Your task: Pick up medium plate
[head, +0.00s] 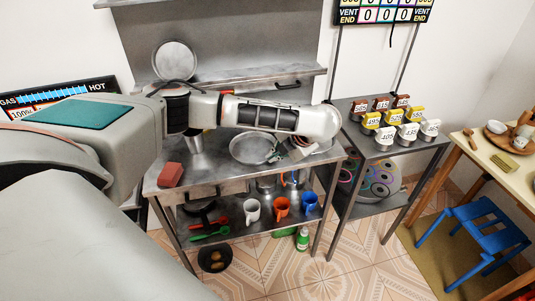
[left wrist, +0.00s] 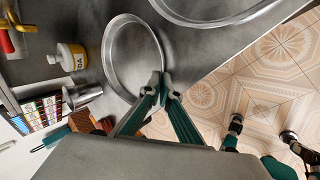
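A round, shallow metal plate (head: 249,148) lies on the metal table below my left arm. In the left wrist view the same plate (left wrist: 130,50) lies left of the fingertips, beside a larger plate or pan (left wrist: 205,8) that is cut off at the top. My left gripper (left wrist: 161,83) has its fingertips close together at the near rim, one on each side, and looks shut on it. In the head view the left gripper (head: 277,155) is at the plate's right edge. Dark and teal parts at the right of the wrist view may be my right gripper; its state is unclear.
A red block (head: 170,174) lies on the table (head: 215,180) at the left. Several mugs (head: 282,207) stand on the lower shelf. Another round plate (head: 175,60) leans on the upper wall shelf. A side table (head: 375,148) with labelled weights is at the right.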

